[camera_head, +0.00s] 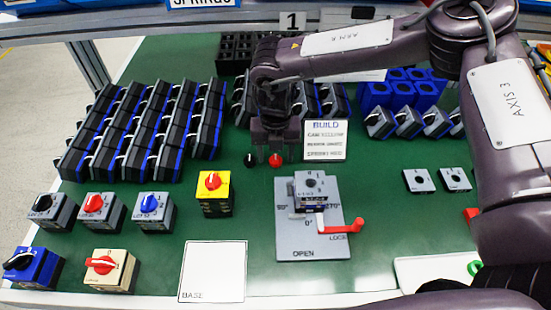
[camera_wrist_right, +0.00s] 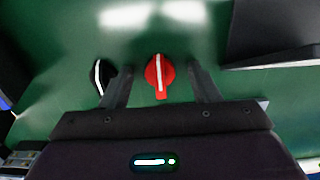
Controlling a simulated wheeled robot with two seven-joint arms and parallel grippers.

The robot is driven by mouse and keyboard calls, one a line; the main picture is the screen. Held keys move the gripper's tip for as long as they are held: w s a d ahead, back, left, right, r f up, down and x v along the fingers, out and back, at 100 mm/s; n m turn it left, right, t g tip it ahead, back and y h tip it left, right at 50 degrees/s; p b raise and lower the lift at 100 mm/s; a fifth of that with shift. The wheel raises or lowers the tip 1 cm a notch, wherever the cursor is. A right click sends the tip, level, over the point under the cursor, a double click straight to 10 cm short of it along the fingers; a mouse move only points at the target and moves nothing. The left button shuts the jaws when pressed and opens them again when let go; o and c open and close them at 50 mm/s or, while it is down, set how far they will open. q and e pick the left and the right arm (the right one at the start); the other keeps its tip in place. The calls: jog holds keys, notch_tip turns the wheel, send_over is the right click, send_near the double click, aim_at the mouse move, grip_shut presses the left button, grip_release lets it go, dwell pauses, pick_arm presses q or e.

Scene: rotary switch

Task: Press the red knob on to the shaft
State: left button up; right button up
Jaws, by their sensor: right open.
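The loose red knob (camera_head: 275,160) lies on the green table beside a loose black knob (camera_head: 250,160). My right gripper (camera_head: 271,147) is open just above and behind it, pointing down. In the right wrist view the red knob (camera_wrist_right: 160,74) shows between the two fingers, with a gap on each side; its white line runs lengthwise. The black knob (camera_wrist_right: 101,76) is outside the left finger. The switch body (camera_head: 311,185) sits in the grey fixture (camera_head: 312,243), with a dark round spot on top where the shaft is; the shaft itself is too small to make out. My left gripper is not in view.
A red-handled lever (camera_head: 343,227) sticks out at the fixture's right. The BUILD card (camera_head: 325,140) stands close right of my gripper. Rows of dark switches (camera_head: 140,130) fill the back left. Finished switches with knobs (camera_head: 97,212) stand front left. A white BASE plate (camera_head: 213,272) is empty.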

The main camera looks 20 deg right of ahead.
jog(key=c, duration=1.1)
jog(key=shift+o, duration=0.2)
jog(key=shift+r, duration=0.1)
